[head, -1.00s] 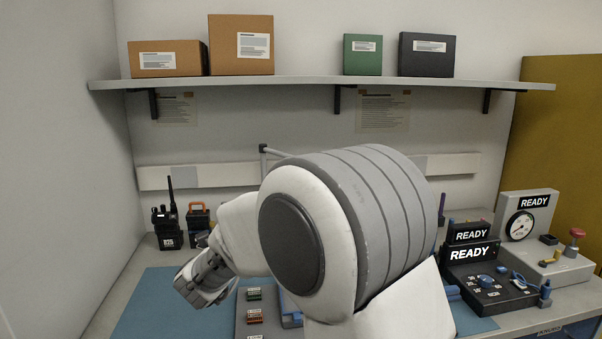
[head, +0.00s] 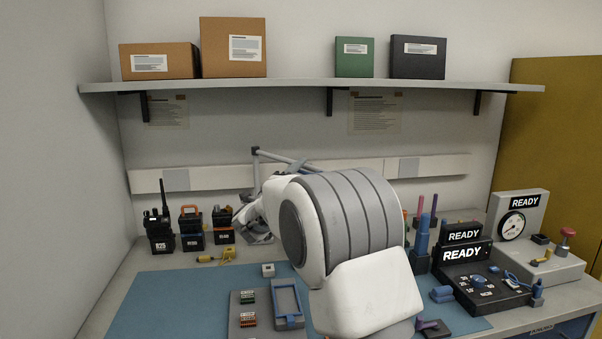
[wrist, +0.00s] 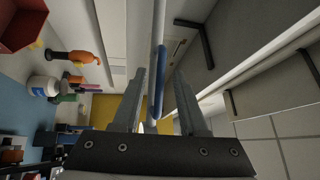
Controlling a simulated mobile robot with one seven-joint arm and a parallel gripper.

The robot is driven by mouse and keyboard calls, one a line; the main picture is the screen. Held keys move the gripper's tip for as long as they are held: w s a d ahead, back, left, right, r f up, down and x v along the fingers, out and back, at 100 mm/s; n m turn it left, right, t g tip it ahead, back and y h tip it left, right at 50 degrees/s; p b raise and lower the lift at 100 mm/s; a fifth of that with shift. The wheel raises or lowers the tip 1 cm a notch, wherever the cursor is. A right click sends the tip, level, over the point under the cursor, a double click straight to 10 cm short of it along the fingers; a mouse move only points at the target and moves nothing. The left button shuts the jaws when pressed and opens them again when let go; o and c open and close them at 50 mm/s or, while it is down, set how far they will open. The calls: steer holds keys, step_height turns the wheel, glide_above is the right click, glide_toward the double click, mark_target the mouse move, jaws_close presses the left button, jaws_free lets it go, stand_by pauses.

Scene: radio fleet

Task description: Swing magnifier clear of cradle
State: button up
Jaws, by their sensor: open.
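A grey jointed boom (head: 283,158) on a post stands behind my arm in the head view; I take it as the magnifier's arm. Its right end and the lens are hidden by my arm. In the wrist view a grey rod with a blue sleeve (wrist: 158,78) runs between my open fingers (wrist: 160,100), with gaps visible on both sides. My gripper is small and partly hidden in the head view, near the back of the bench. A blue rectangular frame (head: 276,302), possibly the cradle, lies on a grey board in front of my arm.
Radios (head: 159,232) stand at the back left. A yellow item (head: 226,254) and a small white block (head: 268,270) lie nearby. Black READY units (head: 484,285) and a gauge box (head: 545,262) stand right. The left blue mat (head: 165,300) is clear. A shelf (head: 310,85) hangs above.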

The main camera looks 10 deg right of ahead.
steer(key=shift+w, duration=0.1)
jaws_close()
stand_by(1.4)
